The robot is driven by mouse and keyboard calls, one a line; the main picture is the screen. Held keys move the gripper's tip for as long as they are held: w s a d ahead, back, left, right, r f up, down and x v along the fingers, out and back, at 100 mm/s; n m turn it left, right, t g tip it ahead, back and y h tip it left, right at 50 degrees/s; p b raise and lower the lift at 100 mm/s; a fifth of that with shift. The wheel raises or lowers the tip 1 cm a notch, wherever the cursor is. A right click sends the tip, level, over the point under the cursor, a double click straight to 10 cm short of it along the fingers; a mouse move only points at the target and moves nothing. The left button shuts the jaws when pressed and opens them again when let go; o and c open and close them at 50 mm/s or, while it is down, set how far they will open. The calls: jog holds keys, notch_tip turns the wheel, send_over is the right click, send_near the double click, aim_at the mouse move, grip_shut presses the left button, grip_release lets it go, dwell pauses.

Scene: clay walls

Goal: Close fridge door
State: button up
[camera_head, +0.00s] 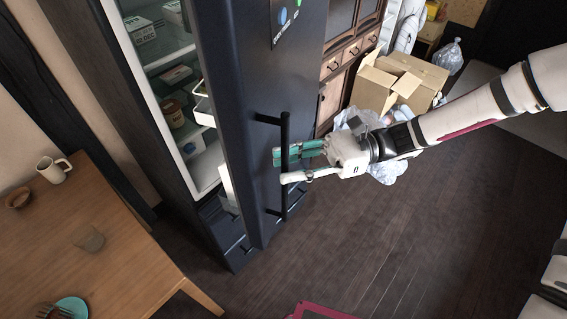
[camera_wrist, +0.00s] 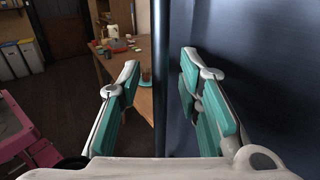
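The dark blue fridge door (camera_head: 252,60) stands open, swung out from the fridge body (camera_head: 150,90), whose lit shelves show at its left. A long black vertical handle (camera_head: 284,200) is on the door's outer face. My gripper (camera_head: 281,166) is at the handle, partway up it. In the wrist view my gripper (camera_wrist: 160,85) is open, its teal-padded fingers apart. The handle (camera_wrist: 160,50) runs upright between them, with a visible gap to each finger. The door face (camera_wrist: 270,60) fills the right of that view, behind the right finger. Whether a fingertip touches the door is unclear.
A wooden table (camera_head: 110,265) with a white mug (camera_head: 53,169) stands left of the fridge. Behind my arm are a wooden cabinet (camera_head: 335,95) and an open cardboard box (camera_head: 385,85) with plastic bags. The dark floor (camera_head: 400,230) in front is mostly clear.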

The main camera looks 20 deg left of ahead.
aim_at(263, 156)
jog(key=shift+s+a, duration=0.4)
jog(key=shift+a, duration=0.15)
grip_shut()
jog(key=shift+m+t+y, duration=0.5)
jog(key=shift+m+t, duration=0.1)
jog(key=shift+t, duration=0.3)
jog(key=a, duration=0.2)
jog(key=a+p, duration=0.1)
jog(key=a, duration=0.1)
jog(key=a+p, duration=0.1)
jog(key=a, duration=0.2)
jog(key=shift+s+r, duration=0.2)
jog(key=shift+s, duration=0.05)
jog(key=w+a+m+t+y+p, duration=0.1)
jog(key=w+a+m+t, duration=0.1)
jog(key=a, duration=1.3)
jog(key=shift+w+t+p, duration=0.3)
jog(key=shift+w+p, duration=0.05)
